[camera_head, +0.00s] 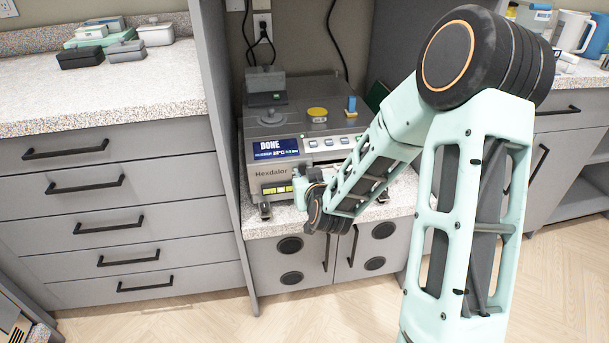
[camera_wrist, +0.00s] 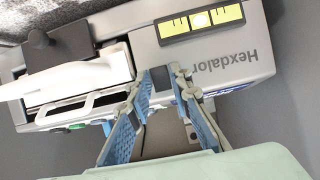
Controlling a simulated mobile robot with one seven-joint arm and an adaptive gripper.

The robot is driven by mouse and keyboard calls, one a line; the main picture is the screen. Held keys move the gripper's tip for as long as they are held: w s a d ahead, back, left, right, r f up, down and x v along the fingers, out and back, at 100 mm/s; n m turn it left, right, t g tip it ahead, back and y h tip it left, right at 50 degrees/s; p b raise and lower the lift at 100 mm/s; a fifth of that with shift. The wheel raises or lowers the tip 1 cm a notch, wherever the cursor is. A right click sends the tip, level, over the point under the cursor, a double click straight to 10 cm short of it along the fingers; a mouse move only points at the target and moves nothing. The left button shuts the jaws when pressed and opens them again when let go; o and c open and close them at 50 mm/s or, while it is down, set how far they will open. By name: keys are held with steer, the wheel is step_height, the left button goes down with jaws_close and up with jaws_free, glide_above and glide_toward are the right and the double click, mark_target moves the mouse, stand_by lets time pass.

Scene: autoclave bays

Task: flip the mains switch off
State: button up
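The machine labelled Hexdalor (camera_head: 272,172) stands in the bay between the counters. Its display (camera_head: 276,148) reads DONE. Its front also shows in the wrist view (camera_wrist: 210,62), with the lettering upside down. I cannot pick out the mains switch for certain; a small dark square (camera_wrist: 160,74) shows between my fingertips in the wrist view. My gripper (camera_wrist: 161,82) has two blue-padded fingers that stand apart, close in front of the machine; contact cannot be told. In the head view my arm hides the right part of the machine's front.
A yellow label strip (camera_wrist: 201,20) is on the machine's face. A white handle (camera_wrist: 80,108) and a green part (camera_wrist: 75,127) show at left in the wrist view. A yellow-topped item (camera_head: 317,114) lies on top. Grey drawers (camera_head: 125,185) flank the bay at left; floor in front is clear.

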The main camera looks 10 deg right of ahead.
jaws_close()
steer(key=f+t+b, duration=0.1)
steer(key=b, duration=0.3)
steer(key=shift+r+t, duration=0.15)
steer(key=shift+t, duration=1.15)
steer(key=shift+o, duration=1.3)
jaws_free()
